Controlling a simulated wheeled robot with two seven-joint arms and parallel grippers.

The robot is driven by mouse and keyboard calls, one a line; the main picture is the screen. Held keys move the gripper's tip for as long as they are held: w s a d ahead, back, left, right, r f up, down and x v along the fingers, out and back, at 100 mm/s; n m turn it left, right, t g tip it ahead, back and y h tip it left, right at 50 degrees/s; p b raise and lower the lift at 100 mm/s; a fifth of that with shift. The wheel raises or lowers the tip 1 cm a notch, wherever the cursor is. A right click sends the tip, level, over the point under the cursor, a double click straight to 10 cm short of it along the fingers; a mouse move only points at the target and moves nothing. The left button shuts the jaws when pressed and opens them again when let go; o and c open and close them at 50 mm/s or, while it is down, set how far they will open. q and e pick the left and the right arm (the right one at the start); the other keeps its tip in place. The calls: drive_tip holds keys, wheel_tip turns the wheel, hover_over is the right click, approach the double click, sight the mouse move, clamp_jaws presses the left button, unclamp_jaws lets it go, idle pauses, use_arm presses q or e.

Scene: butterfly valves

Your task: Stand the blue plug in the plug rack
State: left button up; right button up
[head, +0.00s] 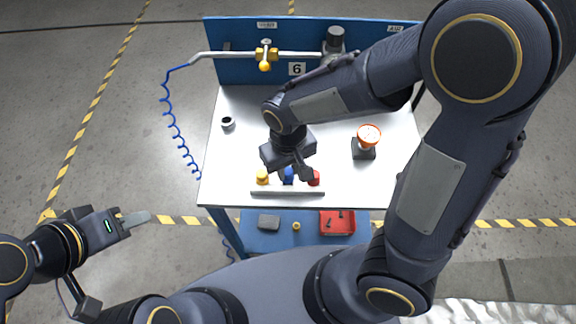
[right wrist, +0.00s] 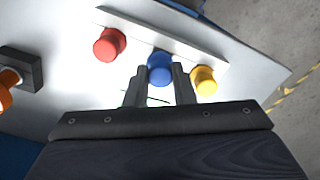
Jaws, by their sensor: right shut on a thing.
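The blue plug (head: 288,176) stands at the plug rack between a yellow plug and a red plug. It also shows in the right wrist view (right wrist: 160,69), between the fingers of my right gripper (right wrist: 162,75). My right gripper is shut on it from above, and its arm hides part of it in the head view. The plug rack (head: 287,193) is a pale bar near the front edge of the table. How deep the plug sits is hidden. My left gripper (head: 138,219) is away from the table, over the floor at the left; its finger gap is not clear.
A yellow plug (head: 262,177) and a red plug (head: 314,178) stand close on either side. An orange-topped valve (head: 368,137) on a dark block is to the right. A small dark-topped cup (head: 227,122) is at the left. A pipe with a yellow valve (head: 265,56) runs along the back panel.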

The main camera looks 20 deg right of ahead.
sight(288, 171)
drive_tip(key=shift+f+b, duration=0.45)
drive_tip(key=shift+f, duration=0.15)
idle(0.9)
drive_tip(key=o, duration=1.5)
drive_tip(key=shift+r, duration=0.15)
drive_tip(key=shift+r+p, duration=3.35)
drive_tip(key=shift+r, duration=0.35)
